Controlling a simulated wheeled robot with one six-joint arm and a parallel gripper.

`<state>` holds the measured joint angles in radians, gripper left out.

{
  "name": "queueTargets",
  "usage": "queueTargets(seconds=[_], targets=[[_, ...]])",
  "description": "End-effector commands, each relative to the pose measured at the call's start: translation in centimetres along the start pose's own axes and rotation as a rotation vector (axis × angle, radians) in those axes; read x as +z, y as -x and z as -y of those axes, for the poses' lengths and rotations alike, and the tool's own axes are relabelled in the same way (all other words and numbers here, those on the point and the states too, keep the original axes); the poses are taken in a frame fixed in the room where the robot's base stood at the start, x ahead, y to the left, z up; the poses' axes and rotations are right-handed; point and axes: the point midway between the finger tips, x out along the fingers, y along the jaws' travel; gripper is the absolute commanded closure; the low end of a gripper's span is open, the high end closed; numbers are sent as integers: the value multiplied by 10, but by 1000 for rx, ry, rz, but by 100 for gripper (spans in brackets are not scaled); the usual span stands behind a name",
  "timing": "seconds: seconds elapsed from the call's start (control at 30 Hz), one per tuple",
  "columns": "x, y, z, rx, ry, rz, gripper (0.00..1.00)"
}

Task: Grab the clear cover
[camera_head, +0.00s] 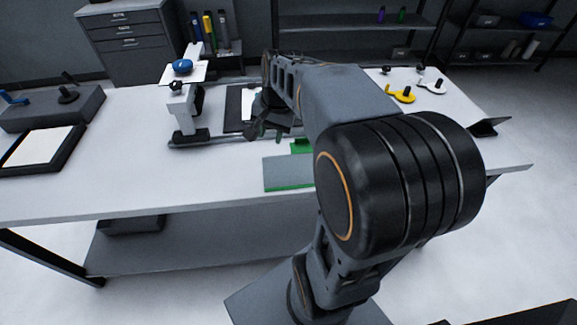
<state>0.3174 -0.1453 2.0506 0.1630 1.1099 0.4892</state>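I cannot make out with certainty which thing is the clear cover; no plainly transparent piece shows. My gripper (266,126) hangs over the middle of the white table, above a dark framed board (232,108) with a pale sheet in it. My arm hides part of that board and the table to its right. Whether the gripper is open or holds anything is too small and dark to tell. A flat grey panel with green edges (283,174) lies near the table's front edge, partly behind my arm. A green piece (301,146) shows just behind it.
A white and dark upright device (184,112) stands left of the gripper. A dark tray with a white sheet (38,149) and a grey box (50,109) are at far left. Yellow and white handled tools (402,94) lie at back right. The table's left front (130,190) is clear.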

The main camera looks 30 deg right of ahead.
Motion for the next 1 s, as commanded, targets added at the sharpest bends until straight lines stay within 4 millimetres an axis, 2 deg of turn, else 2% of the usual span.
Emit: queueTargets(seconds=[0.03, 0.2, 0.3, 0.4, 0.5, 0.6, 1.0], targets=[[-30, -3, -6, -1, -163, 34, 64], [-109, -10, -30, -18, -637, 136, 64], [-143, -15, -49, -25, -848, 186, 64], [-167, -20, -67, -30, -1003, 224, 64], [-182, -25, -79, -34, -1103, 251, 64], [-187, -36, -84, -34, -1153, 266, 64], [-176, -98, -75, -35, -1167, 269, 64]])
